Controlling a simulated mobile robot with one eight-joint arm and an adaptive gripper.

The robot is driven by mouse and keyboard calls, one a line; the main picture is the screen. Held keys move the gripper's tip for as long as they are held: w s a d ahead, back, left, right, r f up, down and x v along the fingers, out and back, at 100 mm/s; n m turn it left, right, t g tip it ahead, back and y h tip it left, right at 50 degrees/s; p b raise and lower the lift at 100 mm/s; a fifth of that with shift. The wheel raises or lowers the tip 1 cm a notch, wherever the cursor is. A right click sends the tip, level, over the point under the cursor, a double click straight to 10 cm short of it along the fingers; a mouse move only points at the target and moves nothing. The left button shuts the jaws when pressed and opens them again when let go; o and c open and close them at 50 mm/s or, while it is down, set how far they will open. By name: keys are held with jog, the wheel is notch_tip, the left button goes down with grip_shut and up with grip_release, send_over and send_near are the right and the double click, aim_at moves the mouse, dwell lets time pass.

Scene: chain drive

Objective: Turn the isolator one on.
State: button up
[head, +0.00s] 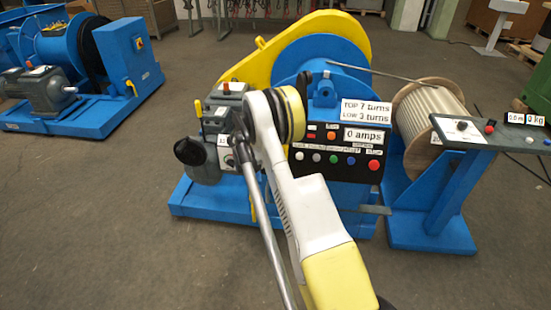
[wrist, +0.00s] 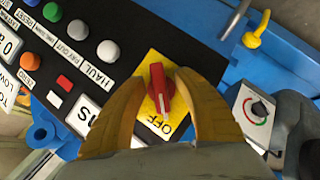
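The isolator shows in the wrist view as a red knob (wrist: 159,88) on a yellow plate (wrist: 183,121) marked OFF. The knob's long handle runs roughly up and down in the picture. My gripper (wrist: 163,78) has one yellow finger on each side of the knob. The fingers look apart from it by a narrow gap, so I see it as open; contact is hard to judge. The OFF marking lies between the fingers, near the palm. In the head view my arm covers the isolator and the fingertips.
The black control panel (head: 334,180) has several coloured buttons and a 0 amps display (head: 366,136).

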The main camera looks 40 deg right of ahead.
grip_shut()
jog(key=shift+m, duration=0.3)
jog(key=shift+m+t+y+p, duration=0.4)
jog(key=shift+m+y, duration=0.4)
jog(key=shift+m, duration=0.2)
jog(key=m+t+y, duration=0.2)
jog(key=m, duration=0.2)
jog(key=m+t+y, duration=0.1)
jog(key=m+t, duration=0.1)
jog(key=m, duration=0.1)
jog(key=shift+y+b, duration=0.3)
jog(key=shift+y, duration=0.1)
jog(key=shift+w+a+m+t+y, duration=0.15)
jog(key=shift+m+t+y, duration=0.25)
jog(key=shift+m+t, duration=1)
jog(key=shift+m, duration=0.3)
